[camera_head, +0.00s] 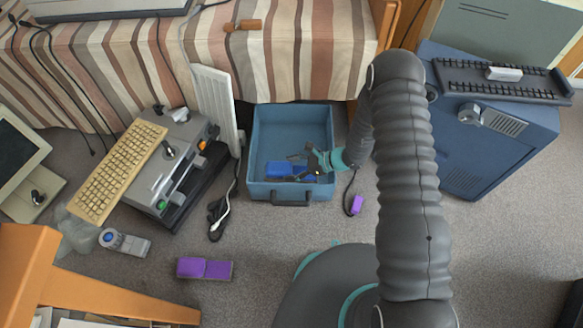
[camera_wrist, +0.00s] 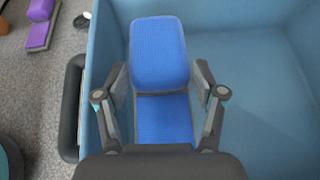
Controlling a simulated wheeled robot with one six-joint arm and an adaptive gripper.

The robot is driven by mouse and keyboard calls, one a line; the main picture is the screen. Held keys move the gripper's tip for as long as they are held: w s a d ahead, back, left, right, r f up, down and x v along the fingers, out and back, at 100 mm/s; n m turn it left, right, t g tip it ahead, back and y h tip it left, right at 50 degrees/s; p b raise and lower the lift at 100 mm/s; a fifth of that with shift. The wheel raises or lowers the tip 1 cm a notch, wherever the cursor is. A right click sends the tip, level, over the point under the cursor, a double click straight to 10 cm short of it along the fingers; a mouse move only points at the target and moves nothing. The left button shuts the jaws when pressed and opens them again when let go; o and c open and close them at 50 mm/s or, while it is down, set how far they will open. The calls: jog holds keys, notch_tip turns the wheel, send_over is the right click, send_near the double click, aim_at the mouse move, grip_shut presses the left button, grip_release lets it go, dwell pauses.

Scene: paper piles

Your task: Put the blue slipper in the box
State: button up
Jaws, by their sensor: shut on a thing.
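The blue slipper (camera_head: 284,168) is inside the outline of the blue box (camera_head: 292,116), near its front side, in the head view. In the wrist view the slipper (camera_wrist: 160,55) lies between the two fingers of my gripper (camera_wrist: 162,98), with the box floor (camera_wrist: 258,85) around it. My gripper (camera_head: 308,163) is shut on the slipper and reaches into the box from the right. Whether the slipper touches the box floor is hard to tell. The box has a dark handle (camera_head: 291,199) on its front wall.
A purple slipper (camera_head: 204,268) lies on the carpet in front. A white panel (camera_head: 216,105) and a grey machine with a yellow keyboard (camera_head: 118,172) stand left of the box. A blue computer case (camera_head: 480,150) is at right. A striped bed (camera_head: 290,50) is behind.

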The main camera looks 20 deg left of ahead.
jog(key=shift+f+b, duration=0.65)
jog(key=shift+b, duration=0.05)
jog(key=o, duration=0.9)
jog(key=shift+r+p, duration=0.5)
jog(key=p+v, duration=0.1)
jog(key=v, duration=1.1)
jog(key=shift+r, duration=0.1)
